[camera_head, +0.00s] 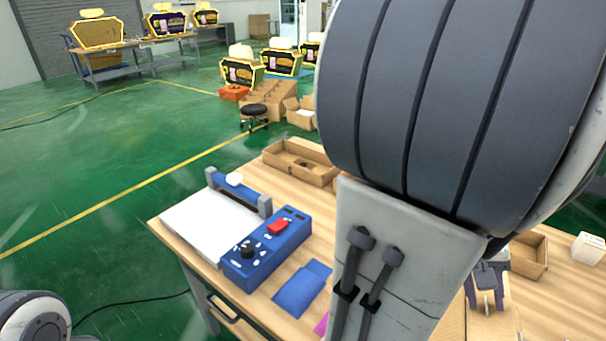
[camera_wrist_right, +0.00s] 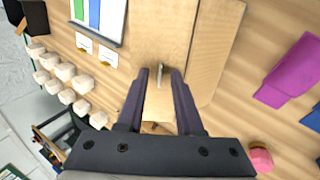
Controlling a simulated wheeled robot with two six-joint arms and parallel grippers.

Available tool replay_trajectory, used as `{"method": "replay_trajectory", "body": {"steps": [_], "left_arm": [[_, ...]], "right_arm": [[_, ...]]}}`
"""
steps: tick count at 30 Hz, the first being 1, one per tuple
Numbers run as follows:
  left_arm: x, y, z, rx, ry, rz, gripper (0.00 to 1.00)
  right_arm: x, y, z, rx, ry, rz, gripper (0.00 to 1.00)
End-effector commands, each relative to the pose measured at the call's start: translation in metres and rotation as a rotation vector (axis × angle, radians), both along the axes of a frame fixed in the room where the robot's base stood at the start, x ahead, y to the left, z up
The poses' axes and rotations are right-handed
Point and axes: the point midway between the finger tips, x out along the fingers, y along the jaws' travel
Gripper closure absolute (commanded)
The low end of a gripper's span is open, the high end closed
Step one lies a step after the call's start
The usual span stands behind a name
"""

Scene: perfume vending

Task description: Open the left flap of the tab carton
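The tab carton (camera_wrist_right: 165,35) lies below my right gripper in the right wrist view, a light-brown box with a long panel (camera_wrist_right: 222,45) along its right side. A small pale tab (camera_wrist_right: 160,76) stands up between the fingers of my right gripper (camera_wrist_right: 160,78). The fingers are apart, one on each side of it, and I cannot tell whether they touch it. In the head view, my right gripper (camera_head: 487,298) is partly hidden by my arm, with a bit of the carton (camera_head: 453,326) beside it. My left gripper is out of view.
A blue sealing machine (camera_head: 265,248), a blue pouch (camera_head: 302,289) and an open cardboard tray (camera_head: 300,162) are on the wooden table. Another open box (camera_head: 528,254) is at right. In the wrist view, several white-capped bottles (camera_wrist_right: 66,96) stand left and a magenta pouch (camera_wrist_right: 291,72) lies right.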

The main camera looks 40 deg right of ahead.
Motion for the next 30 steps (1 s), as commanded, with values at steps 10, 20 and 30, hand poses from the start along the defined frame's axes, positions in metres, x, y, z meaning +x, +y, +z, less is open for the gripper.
{"method": "replay_trajectory", "body": {"steps": [10, 20, 30], "left_arm": [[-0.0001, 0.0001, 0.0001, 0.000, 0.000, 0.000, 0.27], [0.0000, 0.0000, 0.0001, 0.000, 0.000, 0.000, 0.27], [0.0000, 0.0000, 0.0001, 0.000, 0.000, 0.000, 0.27]], "right_arm": [[0.0001, 0.0000, 0.0002, 0.000, 0.000, 0.000, 1.00], [0.0001, 0.0000, 0.0004, 0.000, 0.000, 0.000, 1.00], [0.0002, -0.0001, 0.0005, 0.000, 0.000, 0.000, 1.00]]}}
